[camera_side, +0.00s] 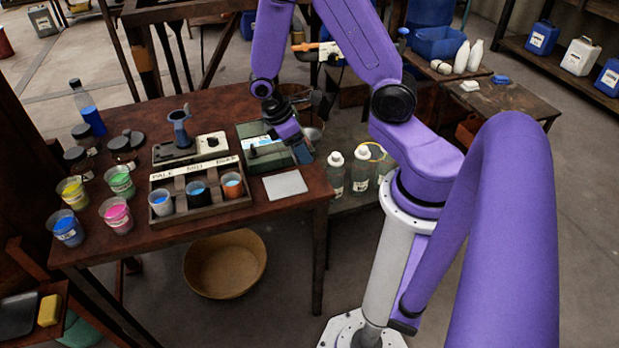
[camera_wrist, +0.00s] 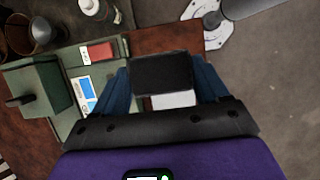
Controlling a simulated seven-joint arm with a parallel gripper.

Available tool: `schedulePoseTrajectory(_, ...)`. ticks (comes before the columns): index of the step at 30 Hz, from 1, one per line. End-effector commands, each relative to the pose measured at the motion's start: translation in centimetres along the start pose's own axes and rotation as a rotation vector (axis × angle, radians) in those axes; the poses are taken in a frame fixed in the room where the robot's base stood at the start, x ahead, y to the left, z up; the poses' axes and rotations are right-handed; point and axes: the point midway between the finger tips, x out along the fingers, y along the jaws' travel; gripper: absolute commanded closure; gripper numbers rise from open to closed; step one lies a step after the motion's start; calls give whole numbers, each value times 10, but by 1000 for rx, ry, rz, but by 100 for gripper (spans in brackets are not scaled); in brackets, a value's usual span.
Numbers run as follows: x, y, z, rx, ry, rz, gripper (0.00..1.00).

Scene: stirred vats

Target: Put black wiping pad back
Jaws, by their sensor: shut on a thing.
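My gripper (camera_side: 290,132) is over the right end of the wooden table, beside the green instrument box (camera_side: 262,150). In the wrist view the blue fingers of my gripper (camera_wrist: 160,80) are shut on a black wiping pad (camera_wrist: 161,72), a flat dark rectangle held between them. A pale grey plate (camera_wrist: 172,101) shows partly behind the pad, and it lies flat near the table's front right edge (camera_side: 285,185). The pad is not clearly visible in the side view.
A rack of three cups (camera_side: 212,204) stands left of the plate, with several paint cups (camera_side: 117,215) farther left. Bottles (camera_side: 336,172) stand on a low shelf to the right. A dark flat item (camera_side: 18,314) and a yellow block (camera_side: 49,310) lie at lower left.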

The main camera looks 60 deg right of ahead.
Motion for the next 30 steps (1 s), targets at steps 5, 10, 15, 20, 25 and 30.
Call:
schedulePoseTrajectory(5,12,-4,26,0,4,-2,55)
schedulePoseTrajectory(10,26,-5,26,-4,3,-3,55)
schedulePoseTrajectory(15,45,-6,18,-4,2,-3,55)
schedulePoseTrajectory(20,54,-6,14,-3,4,-2,55)
schedulePoseTrajectory(25,64,-6,10,-3,4,-3,55)
schedulePoseTrajectory(30,80,-6,2,-3,4,-2,55)
